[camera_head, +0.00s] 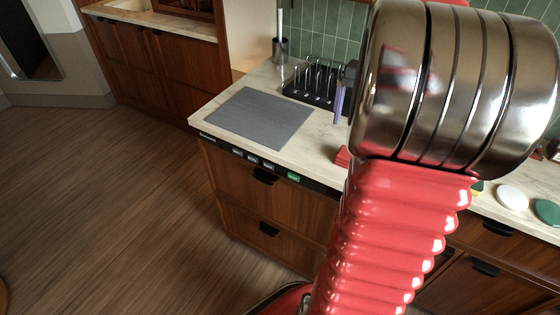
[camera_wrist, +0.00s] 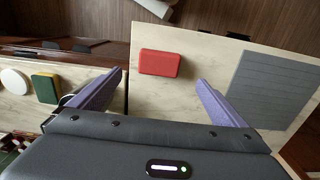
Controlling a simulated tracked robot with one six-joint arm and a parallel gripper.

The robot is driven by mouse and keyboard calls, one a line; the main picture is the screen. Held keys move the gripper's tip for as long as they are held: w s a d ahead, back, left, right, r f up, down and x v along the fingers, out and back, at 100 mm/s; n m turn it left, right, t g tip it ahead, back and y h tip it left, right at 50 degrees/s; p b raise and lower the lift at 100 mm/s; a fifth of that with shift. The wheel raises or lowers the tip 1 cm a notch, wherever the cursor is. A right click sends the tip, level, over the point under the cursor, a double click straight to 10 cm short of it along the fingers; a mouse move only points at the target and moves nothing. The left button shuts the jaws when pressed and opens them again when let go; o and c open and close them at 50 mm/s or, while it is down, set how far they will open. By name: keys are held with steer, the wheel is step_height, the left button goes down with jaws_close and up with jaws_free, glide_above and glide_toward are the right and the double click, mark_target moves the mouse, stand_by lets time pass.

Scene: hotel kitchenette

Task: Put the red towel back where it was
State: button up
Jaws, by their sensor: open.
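The red towel (camera_wrist: 160,63) is a folded block lying flat on the pale counter (camera_wrist: 205,50) in the wrist view. In the head view only a small red corner of it (camera_head: 342,158) shows beside my arm, which hides the rest. My gripper (camera_wrist: 158,77) is open, with its two purple fingers spread to either side of the towel in the wrist picture. Nothing is held between them. One purple finger (camera_head: 339,103) shows in the head view, above the counter. I cannot tell how high the fingertips are over the towel.
A grey mat (camera_head: 260,117) lies on the counter, left of the towel in the head view. Behind it stand a black rack (camera_head: 312,86) and a dark cup (camera_head: 280,50). A white disc (camera_head: 512,198), a green disc (camera_head: 547,211) and a green-yellow sponge (camera_wrist: 45,88) lie opposite.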

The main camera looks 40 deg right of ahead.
steer(key=w+a+r+n+t, duration=0.1)
steer(key=a+n, duration=0.1)
steer(key=a, duration=0.5)
steer(key=w+a+r+n+t+h, duration=0.1)
steer(key=w+a+n, duration=0.1)
steer(key=a, duration=0.5)
steer(key=w+a+r+n+t, duration=0.1)
steer(key=a+n, duration=0.2)
steer(key=a, duration=0.4)
steer(key=s+a+f+n+t, duration=0.1)
steer(key=s+a+n, duration=0.2)
steer(key=a, duration=0.5)
steer(key=s+a+f+n+t+y, duration=0.1)
steer(key=s+a+n, duration=0.2)
steer(key=a, duration=0.5)
steer(key=shift+a+f+t, duration=0.15)
steer(key=shift+f+t, duration=0.15)
